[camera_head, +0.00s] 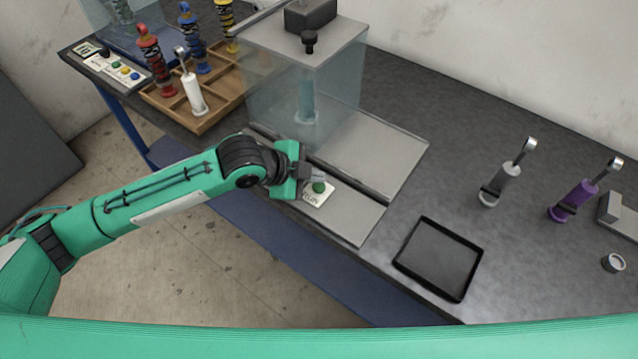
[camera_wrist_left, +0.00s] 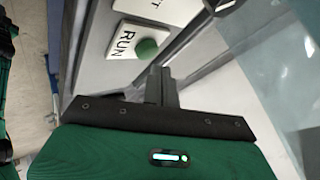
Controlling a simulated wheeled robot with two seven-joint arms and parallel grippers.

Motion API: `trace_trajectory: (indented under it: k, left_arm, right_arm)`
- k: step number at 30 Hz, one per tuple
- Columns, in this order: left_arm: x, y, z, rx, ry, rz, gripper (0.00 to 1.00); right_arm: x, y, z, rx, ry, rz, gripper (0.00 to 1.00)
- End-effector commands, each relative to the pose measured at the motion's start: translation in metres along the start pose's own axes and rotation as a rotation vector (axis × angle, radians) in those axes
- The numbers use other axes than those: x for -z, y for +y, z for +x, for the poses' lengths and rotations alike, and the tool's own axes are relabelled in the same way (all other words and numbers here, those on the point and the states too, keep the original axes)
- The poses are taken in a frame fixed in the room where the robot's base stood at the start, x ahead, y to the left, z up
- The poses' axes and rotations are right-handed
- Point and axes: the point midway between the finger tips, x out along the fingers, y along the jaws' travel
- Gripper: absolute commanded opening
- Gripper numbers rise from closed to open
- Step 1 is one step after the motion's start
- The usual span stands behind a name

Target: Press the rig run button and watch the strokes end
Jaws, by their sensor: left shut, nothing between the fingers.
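The green run button (camera_head: 319,187) sits on a white label plate (camera_head: 316,197) at the front of the test rig. In the left wrist view the green button (camera_wrist_left: 147,48) and its white "RUN" plate (camera_wrist_left: 126,39) show clearly. My left gripper (camera_head: 311,178) is shut and empty, right beside the button; the wrist view shows the fingertips (camera_wrist_left: 161,75) just short of it. I cannot tell whether they touch. The rig has clear walls (camera_head: 345,90) around a pale cylinder (camera_head: 306,100), under a grey top plate (camera_head: 325,45). My right gripper is out of view.
A wooden rack (camera_head: 220,112) with several dampers stands left of the rig. A black tray (camera_head: 440,258), a white damper (camera_head: 503,185) and a purple damper (camera_head: 573,200) are on the right of the grey bench. The bench between rig and tray is clear.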

Motion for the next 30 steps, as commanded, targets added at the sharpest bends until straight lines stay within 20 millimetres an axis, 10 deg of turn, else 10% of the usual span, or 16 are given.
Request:
trace_trajectory:
  k: [30]
  left_arm:
    - [0.0,0.0,0.0,0.0,0.0,0.0,0.0]
  right_arm:
    - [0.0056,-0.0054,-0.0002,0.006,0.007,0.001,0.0]
